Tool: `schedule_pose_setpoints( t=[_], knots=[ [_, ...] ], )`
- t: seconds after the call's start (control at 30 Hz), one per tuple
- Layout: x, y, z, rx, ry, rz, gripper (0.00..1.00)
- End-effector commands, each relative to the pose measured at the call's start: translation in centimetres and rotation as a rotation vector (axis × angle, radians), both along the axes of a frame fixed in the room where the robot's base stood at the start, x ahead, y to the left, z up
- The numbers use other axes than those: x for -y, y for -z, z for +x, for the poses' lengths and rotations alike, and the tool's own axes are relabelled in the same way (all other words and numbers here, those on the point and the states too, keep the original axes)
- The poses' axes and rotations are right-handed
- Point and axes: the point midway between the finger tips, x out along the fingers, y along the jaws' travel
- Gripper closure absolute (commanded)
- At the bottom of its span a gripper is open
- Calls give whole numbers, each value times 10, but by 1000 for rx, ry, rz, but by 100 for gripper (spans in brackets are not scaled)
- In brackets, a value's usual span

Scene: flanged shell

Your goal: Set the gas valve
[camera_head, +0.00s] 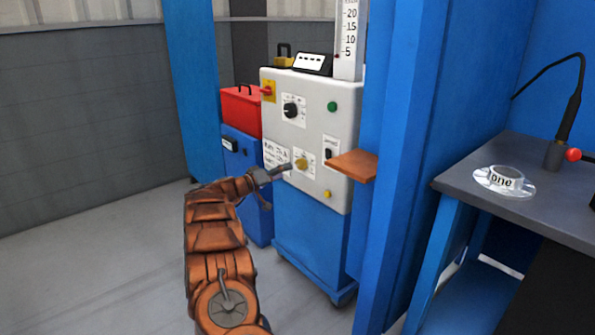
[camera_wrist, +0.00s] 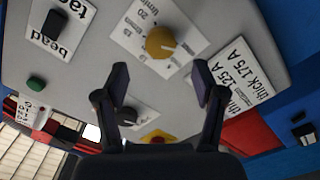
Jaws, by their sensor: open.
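A round yellow knob (camera_head: 301,163) with a white pointer mark, apparently the gas valve, sits on a white scale plate low on the grey panel (camera_head: 310,125). In the wrist view the knob (camera_wrist: 160,42) shows upside down, just beyond and between my fingertips; part of its plate lettering is too small to read. My gripper (camera_head: 279,187) is open and empty in front of the panel. In the wrist view its two dark fingers (camera_wrist: 160,75) are spread apart on either side of the knob's line, not visibly touching it. A flow tube scale (camera_head: 349,40) stands on top of the machine.
The panel also has a black dial (camera_head: 291,110), a green button (camera_head: 332,106), a black switch (camera_head: 328,154) and a red-yellow switch (camera_head: 268,91). A brown shelf (camera_head: 354,166) juts out right of the knob. A blue post (camera_head: 398,150) and grey bench (camera_head: 520,205) stand right. Floor at left is clear.

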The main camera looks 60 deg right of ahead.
Motion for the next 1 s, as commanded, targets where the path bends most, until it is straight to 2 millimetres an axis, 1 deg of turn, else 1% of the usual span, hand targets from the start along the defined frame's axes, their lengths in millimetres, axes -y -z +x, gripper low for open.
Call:
schedule_pose_setpoints(
  t=[0.3, 0.5, 0.7, 1.0],
  knots=[
    [40, 3, -12, 1, 1, -1, 31],
    [59, 1, -16, 1, -4, 0, 31],
    [69, 0, -19, 2, -3, -1, 31],
    [70, 0, -19, 0, -4, 0, 31]
  ],
)
